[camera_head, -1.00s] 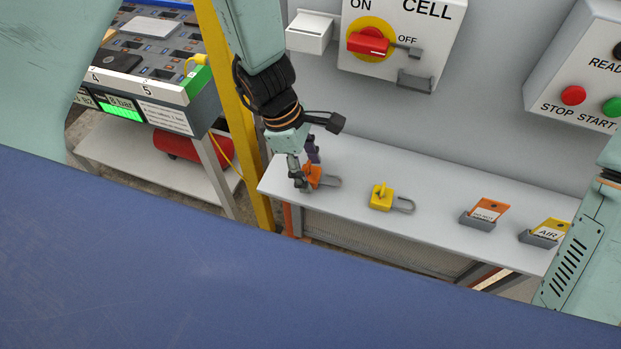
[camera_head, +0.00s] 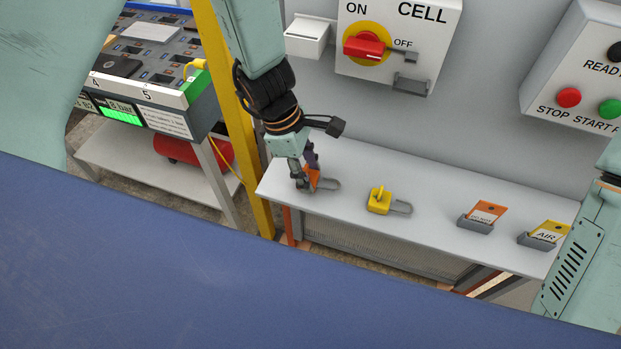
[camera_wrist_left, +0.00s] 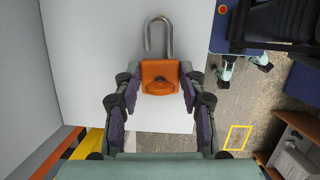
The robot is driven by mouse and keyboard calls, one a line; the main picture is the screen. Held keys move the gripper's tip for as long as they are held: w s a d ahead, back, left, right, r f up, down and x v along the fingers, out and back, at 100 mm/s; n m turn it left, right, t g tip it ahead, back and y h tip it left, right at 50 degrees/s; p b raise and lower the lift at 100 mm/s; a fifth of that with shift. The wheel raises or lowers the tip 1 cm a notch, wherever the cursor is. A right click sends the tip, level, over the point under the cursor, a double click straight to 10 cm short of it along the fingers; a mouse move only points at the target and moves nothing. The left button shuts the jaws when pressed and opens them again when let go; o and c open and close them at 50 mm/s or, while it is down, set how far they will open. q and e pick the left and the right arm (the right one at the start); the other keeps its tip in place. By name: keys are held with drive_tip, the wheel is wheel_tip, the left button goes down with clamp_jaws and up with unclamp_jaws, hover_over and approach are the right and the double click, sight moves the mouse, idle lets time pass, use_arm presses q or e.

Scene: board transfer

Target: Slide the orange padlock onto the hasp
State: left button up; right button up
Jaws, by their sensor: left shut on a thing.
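The orange padlock (camera_head: 313,178) is at the left end of the grey shelf, partly hidden by my left gripper (camera_head: 307,179). In the left wrist view the orange padlock (camera_wrist_left: 160,76) sits between the two fingers of my left gripper (camera_wrist_left: 160,88), which is shut on its body. Its grey shackle points away from the gripper. I cannot tell whether the padlock still touches the shelf. The hasp (camera_head: 411,82) is a grey bracket on the CELL switch box, below the red handle. My right gripper is not in view.
A yellow padlock (camera_head: 380,199) lies on the shelf (camera_head: 345,168) to the right. Two tag holders, with an orange tag (camera_head: 487,212) and a yellow AIR tag (camera_head: 549,231), stand further right. A yellow post (camera_head: 238,120) rises beside my left arm. A button box (camera_head: 585,75) hangs at right.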

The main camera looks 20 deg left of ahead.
sight(315, 179)
use_arm(q)
drive_tip(key=shift+a+r+p, duration=0.1)
drive_tip(key=shift+r+p, duration=0.4)
drive_tip(key=shift+p, duration=0.05)
wheel_tip(315, 179, up, 2)
drive_tip(key=shift+r+p, duration=0.25)
drive_tip(key=shift+p, duration=0.85)
wheel_tip(315, 179, up, 2)
drive_tip(key=shift+r+p, duration=0.25)
drive_tip(key=shift+p, duration=1)
drive_tip(key=shift+f, duration=0.1)
drive_tip(key=shift+s, duration=0.15)
